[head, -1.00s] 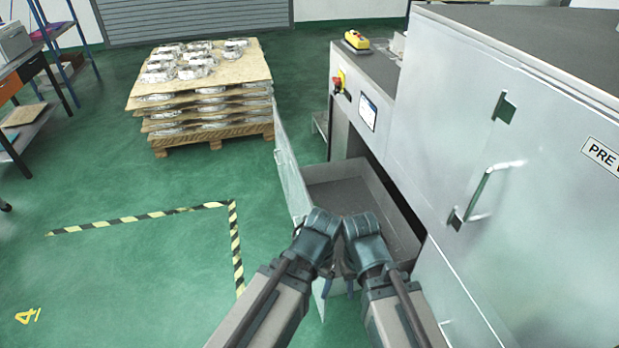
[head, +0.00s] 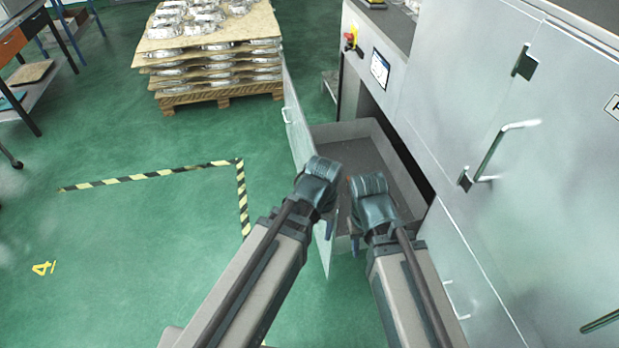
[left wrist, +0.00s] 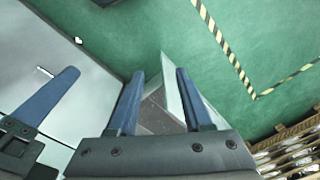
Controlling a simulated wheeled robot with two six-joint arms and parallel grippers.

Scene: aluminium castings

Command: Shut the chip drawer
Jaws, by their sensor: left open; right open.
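The chip drawer (head: 352,132) is a grey open-topped box, pulled out of the machine's lower side, with a pale front panel (head: 300,135) and a handle on its outer face. My left gripper (head: 328,228) is over the panel's near end, and its forearm hides part of the drawer. In the left wrist view its open fingers (left wrist: 160,74) are on either side of the drawer's front panel (left wrist: 173,92) in the picture; I cannot tell whether they touch it. My right gripper (head: 356,243) is open over the drawer's near end. One of its fingers (left wrist: 50,95) also shows in the left wrist view.
The silver machine (head: 450,90) with door handles stands on the right. A pallet stack of castings (head: 215,60) is at the back, beyond the drawer. A shelf rack (head: 30,70) is at far left. The green floor (head: 140,260) left of the drawer is clear, with striped tape.

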